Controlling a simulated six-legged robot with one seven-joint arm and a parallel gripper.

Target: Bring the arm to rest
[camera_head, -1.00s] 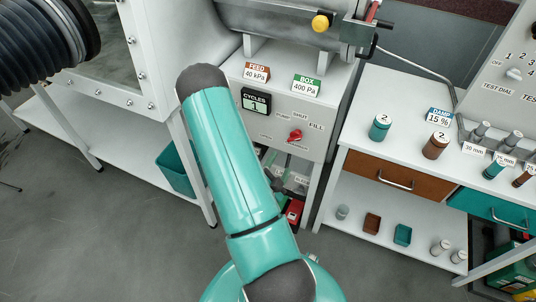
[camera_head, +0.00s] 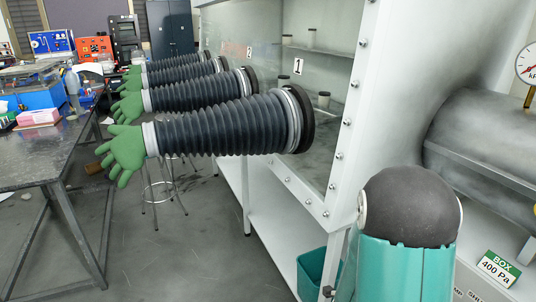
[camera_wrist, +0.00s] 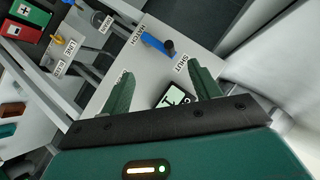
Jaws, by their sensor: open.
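My gripper (camera_wrist: 160,92) shows in the wrist view with its two green fingers spread apart and nothing between them. Beyond the fingers is a pale panel (camera_wrist: 135,58) with a blue-handled lever (camera_wrist: 155,44) between labels reading HATCH and SHUT. I cannot tell how far the fingers are from the panel. In the head view my teal arm with its dark rounded joint (camera_head: 410,205) rises at the lower right; the gripper is out of that view.
A glovebox (camera_head: 345,130) with several black bellows sleeves (camera_head: 225,128) ending in green gloves (camera_head: 125,152) fills the middle. A cluttered dark bench (camera_head: 45,150) stands left, with a stool (camera_head: 163,195) between. A teal bin (camera_head: 312,272) sits below the glovebox.

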